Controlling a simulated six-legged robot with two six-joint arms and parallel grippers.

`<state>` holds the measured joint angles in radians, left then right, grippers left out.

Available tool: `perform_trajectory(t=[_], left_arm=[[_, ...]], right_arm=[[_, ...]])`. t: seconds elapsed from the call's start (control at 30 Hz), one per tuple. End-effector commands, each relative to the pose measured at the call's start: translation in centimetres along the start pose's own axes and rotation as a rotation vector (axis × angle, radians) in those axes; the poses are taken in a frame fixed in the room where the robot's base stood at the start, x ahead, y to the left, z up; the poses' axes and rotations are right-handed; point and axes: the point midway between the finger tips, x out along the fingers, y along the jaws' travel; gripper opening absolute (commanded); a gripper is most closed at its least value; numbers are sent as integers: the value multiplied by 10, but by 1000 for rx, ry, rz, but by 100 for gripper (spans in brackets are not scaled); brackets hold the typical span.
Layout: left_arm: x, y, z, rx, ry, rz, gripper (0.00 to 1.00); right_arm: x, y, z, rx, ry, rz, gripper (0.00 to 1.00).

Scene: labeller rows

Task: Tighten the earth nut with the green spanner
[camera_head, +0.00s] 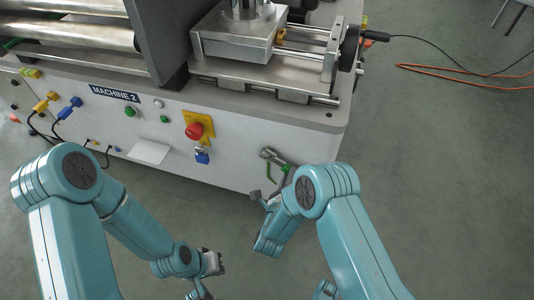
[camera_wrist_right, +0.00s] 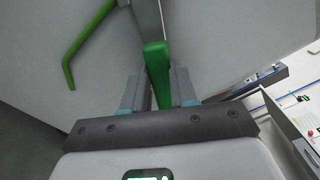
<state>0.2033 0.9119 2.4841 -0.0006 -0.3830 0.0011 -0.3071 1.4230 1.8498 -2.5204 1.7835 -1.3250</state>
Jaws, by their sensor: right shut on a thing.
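The green spanner (camera_head: 284,177) has its steel end up by a metal fitting (camera_head: 268,153) low on the machine's front panel, near its right corner. The fitting looks like the earth nut, but it is too small to tell whether the jaw is seated around it. In the right wrist view the green handle (camera_wrist_right: 156,72) stands between the fingers of my right gripper (camera_wrist_right: 157,90), which is shut on it. The spanner's far end is out of that view. My left gripper (camera_head: 208,275) hangs empty in front of the panel; its finger gap is unclear.
A green bent cable (camera_wrist_right: 85,45) hangs left of the spanner. The machine's panel (camera_head: 225,172) carries a red stop button (camera_head: 194,131), a padlock (camera_head: 202,156) and plugs at left. An orange cable (camera_head: 460,80) lies on the floor at right. Floor right of the machine is mostly clear.

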Motion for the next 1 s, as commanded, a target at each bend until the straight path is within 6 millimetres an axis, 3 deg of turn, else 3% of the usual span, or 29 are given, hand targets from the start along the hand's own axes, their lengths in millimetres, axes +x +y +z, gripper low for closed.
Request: perform_trajectory(t=[1.0], left_arm=[[0, 0, 0, 0, 0, 0, 0]], right_arm=[[0, 17, 2, 188, -2, 0, 0]])
